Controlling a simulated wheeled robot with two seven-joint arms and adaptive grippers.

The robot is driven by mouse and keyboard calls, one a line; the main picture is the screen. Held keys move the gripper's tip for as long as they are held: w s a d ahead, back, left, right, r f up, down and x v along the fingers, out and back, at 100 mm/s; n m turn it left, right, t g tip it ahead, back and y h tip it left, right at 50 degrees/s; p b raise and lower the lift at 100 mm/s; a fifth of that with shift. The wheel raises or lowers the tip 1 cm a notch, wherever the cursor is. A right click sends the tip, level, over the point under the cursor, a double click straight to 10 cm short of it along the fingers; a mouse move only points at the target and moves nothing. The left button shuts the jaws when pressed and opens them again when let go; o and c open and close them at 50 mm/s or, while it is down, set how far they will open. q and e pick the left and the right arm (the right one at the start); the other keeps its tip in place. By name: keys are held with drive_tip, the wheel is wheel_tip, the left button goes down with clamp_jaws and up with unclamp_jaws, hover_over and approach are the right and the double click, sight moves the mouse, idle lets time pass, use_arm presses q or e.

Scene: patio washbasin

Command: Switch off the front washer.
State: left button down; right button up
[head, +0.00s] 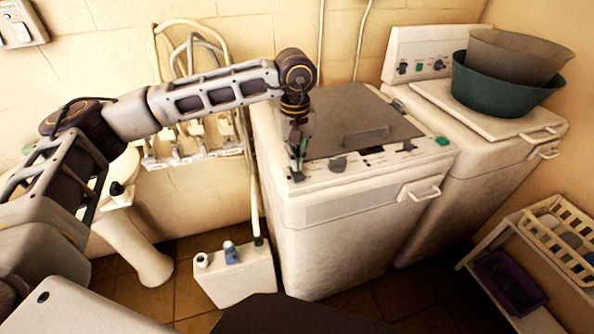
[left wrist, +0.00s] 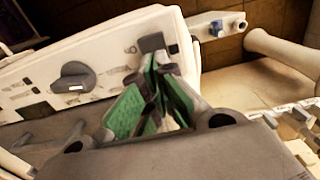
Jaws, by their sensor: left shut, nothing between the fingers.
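The front washer (head: 340,205) is a white top-loader with a grey lid, in the middle of the head view. Its control panel (head: 318,175) runs along the front top edge, with a dark knob (head: 338,164), smaller dark controls and a green button (head: 443,141) at the right end. My left gripper (head: 297,171) is shut and empty, pointing down at the panel's left end. In the left wrist view its green-padded fingers (left wrist: 153,62) meet close to a dark square piece (left wrist: 151,42) on the panel; I cannot tell if they touch. The knob (left wrist: 75,82) lies apart from them.
A second washer (head: 480,150) with stacked tubs (head: 505,95) stands behind on the right. A white canister (head: 235,277) is on the floor to the left, near a pedestal basin (head: 135,245). A shelf with a crate (head: 560,235) is at right. Hoses hang on the wall.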

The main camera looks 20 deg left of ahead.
use_arm(q)
drive_tip(key=shift+r, duration=0.7)
drive_tip(key=shift+r+p, duration=0.4)
drive_tip(key=shift+r, duration=0.45)
drive_tip(key=shift+r+p, duration=0.4)
drive_tip(key=shift+r, duration=0.8)
use_arm(e)
drive_tip(key=shift+w+d+r, duration=0.35)
drive_tip(key=shift+w+r, duration=0.05)
drive_tip(key=shift+r, duration=0.2)
drive_tip(key=shift+w+d+r, duration=0.35)
drive_tip(key=shift+r, duration=0.2)
